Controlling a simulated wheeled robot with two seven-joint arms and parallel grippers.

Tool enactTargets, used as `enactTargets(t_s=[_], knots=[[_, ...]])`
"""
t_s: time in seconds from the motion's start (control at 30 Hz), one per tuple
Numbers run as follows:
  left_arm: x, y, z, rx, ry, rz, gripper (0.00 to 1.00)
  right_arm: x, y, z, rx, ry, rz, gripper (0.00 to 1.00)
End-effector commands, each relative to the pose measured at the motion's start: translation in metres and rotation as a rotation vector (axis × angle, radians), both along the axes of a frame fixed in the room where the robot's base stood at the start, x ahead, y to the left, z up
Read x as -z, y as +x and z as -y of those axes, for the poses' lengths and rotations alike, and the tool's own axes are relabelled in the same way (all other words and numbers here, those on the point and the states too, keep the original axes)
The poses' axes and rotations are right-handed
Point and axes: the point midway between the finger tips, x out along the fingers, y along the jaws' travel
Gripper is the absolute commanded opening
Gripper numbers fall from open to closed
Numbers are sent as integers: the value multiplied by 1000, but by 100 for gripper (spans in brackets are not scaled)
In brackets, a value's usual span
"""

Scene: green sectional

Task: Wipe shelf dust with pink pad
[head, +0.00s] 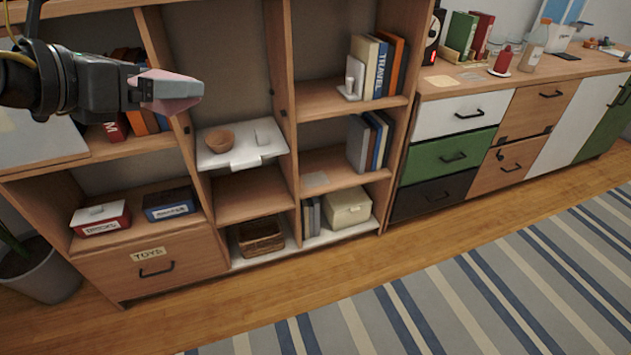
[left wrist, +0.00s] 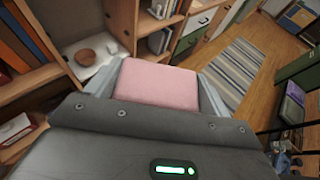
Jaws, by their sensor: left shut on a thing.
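My left gripper (head: 168,92) reaches in from the left in the head view and is shut on the pink pad (head: 166,77). The pad also shows between the fingers in the left wrist view (left wrist: 158,84). The gripper holds it in the air in front of the wooden shelf unit (head: 285,70), with no visible contact. A pale patch (head: 315,179) that looks like dust lies on a lower middle shelf. Another pale patch (head: 440,81) lies on the sideboard top. My right gripper is not in view.
A white shelf (head: 240,157) juts out and holds a brown bowl (head: 221,141). Books (head: 376,66) stand on the right shelves. A wicker basket (head: 260,237) and a cream box (head: 348,207) sit low down. The wood floor and striped rug (head: 450,300) in front are clear.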

Motion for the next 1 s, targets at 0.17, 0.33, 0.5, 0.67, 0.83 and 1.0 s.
enactTargets(t_s=[0.17, 0.33, 0.5, 0.67, 0.83, 1.0], knots=[[0, 0, 0, 1, 0, 0, 60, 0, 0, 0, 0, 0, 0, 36], [3, 1, 2, 8, -1, -3, 60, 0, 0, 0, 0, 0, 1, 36], [31, 7, 18, 77, -2, -13, 60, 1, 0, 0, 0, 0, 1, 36], [82, 13, 50, 204, -6, -19, 60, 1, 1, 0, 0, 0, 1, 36], [145, 10, 87, 336, -9, -17, 60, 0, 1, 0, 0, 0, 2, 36], [203, -2, 115, 407, -10, -13, 60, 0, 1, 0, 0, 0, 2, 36]])
